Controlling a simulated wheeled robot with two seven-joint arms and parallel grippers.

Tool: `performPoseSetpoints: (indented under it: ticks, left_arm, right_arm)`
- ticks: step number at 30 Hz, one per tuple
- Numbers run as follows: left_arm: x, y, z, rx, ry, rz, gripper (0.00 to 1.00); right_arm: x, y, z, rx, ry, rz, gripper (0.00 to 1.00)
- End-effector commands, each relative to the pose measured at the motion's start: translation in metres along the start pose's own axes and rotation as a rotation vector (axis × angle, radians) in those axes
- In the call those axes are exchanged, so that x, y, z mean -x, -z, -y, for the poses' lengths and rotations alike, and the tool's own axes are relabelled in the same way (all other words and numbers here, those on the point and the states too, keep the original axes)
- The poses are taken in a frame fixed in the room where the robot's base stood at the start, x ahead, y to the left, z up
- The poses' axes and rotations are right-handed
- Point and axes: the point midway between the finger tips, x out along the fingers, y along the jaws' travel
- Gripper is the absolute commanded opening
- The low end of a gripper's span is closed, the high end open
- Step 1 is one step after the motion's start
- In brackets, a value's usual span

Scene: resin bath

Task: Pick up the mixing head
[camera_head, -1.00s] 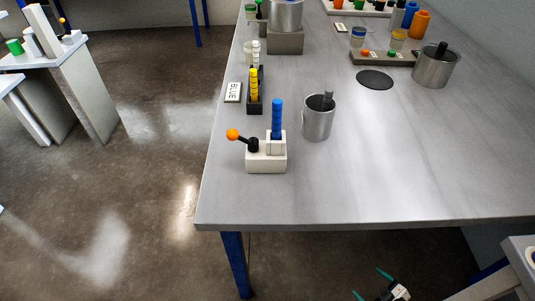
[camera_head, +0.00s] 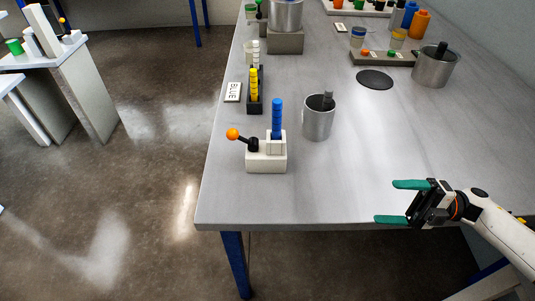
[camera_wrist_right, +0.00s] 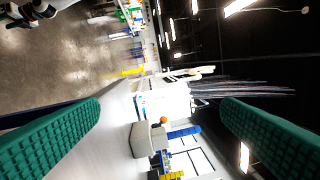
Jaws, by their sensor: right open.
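A steel cup (camera_head: 318,123) stands on the grey table, with a dark grey upright piece (camera_head: 328,98) showing inside it. This may be the mixing head; I cannot tell for sure. Left of the cup, a white block (camera_head: 265,160) carries a blue ribbed stick (camera_head: 277,118) and a black lever with an orange ball (camera_head: 232,134). My right gripper (camera_head: 386,202) has green fingers, spread and empty, at the table's front edge, right of and nearer than the cup. The right wrist view shows both fingers apart, with the white block (camera_wrist_right: 140,142) beyond. My left gripper is not in view.
A black disc (camera_head: 375,80) and a second steel cup (camera_head: 436,68) lie farther back right. The table between my gripper and the cup is clear.

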Motion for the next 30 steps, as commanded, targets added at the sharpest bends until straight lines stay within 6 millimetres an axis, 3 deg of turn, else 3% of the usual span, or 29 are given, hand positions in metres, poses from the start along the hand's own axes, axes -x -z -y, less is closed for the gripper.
performPoseSetpoints:
  ticks: [1,2,8,15,21,30]
  left_arm:
    - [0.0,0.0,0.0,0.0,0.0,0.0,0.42]
    - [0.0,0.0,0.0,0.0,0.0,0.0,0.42]
    - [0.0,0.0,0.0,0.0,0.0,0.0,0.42]
    - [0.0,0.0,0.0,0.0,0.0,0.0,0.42]
    - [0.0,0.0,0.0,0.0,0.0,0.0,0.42]
    - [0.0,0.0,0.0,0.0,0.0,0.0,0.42]
  right_arm:
    - [-0.005,0.008,0.019,0.144,0.017,0.021,0.87]
    - [-0.009,0.014,0.023,0.23,0.015,0.028,0.87]
    - [-0.048,0.076,0.007,0.779,-0.138,0.073,0.87]
    - [-0.11,0.153,0.003,1.38,-0.331,0.214,0.87]
    - [-0.143,0.185,0.005,1.647,-0.421,0.329,0.87]
    - [-0.181,0.195,-0.011,1.713,-0.441,0.366,0.87]
